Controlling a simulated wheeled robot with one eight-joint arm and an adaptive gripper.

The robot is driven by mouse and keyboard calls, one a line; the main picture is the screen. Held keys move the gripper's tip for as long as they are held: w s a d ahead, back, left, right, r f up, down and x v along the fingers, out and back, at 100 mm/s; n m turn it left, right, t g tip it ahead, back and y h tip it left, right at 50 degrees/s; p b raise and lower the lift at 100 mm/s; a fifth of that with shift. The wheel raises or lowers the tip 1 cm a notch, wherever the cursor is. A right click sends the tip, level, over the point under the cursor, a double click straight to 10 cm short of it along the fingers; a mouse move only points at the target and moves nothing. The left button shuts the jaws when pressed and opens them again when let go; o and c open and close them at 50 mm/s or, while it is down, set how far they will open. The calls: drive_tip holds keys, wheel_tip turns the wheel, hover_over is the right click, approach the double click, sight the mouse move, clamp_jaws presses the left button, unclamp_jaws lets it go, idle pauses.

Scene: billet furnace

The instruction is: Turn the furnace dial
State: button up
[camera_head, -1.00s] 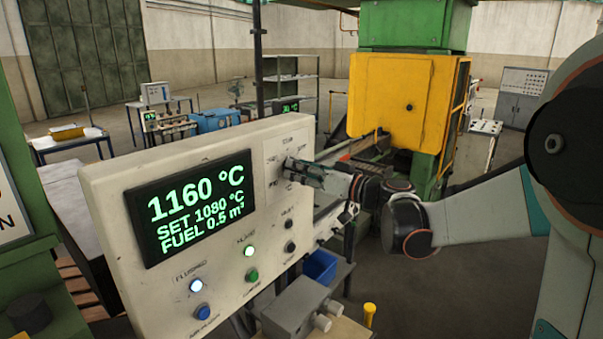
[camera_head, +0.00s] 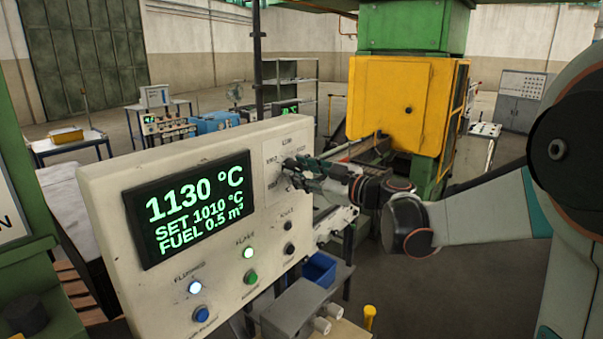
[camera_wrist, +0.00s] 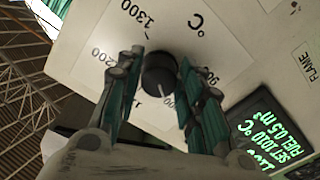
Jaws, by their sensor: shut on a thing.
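The furnace dial (camera_wrist: 159,73) is a dark round knob on a white scale plate, with 1300 and 1200 printed beside it in the wrist view. My gripper (camera_wrist: 157,85) has its two green-padded fingers on either side of the knob and is shut on it. In the head view my gripper (camera_head: 296,170) reaches the panel from the right and hides most of the dial. The display (camera_head: 193,208) reads 1130 °C, SET 1010 °C and FUEL 0.5 m³.
The pale control panel (camera_head: 110,200) also carries a lit white lamp (camera_head: 195,287), a blue button (camera_head: 201,313), a green button (camera_head: 250,277) and dark knobs. A grey box (camera_head: 290,308) stands below. A yellow furnace housing (camera_head: 392,95) is behind.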

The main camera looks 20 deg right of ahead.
drive_tip(key=shift+f+n, duration=0.15)
drive_tip(key=shift+n, duration=0.15)
drive_tip(key=o, duration=1.1)
drive_tip(key=shift+c, duration=0.2)
drive_tip(key=v, duration=1.2)
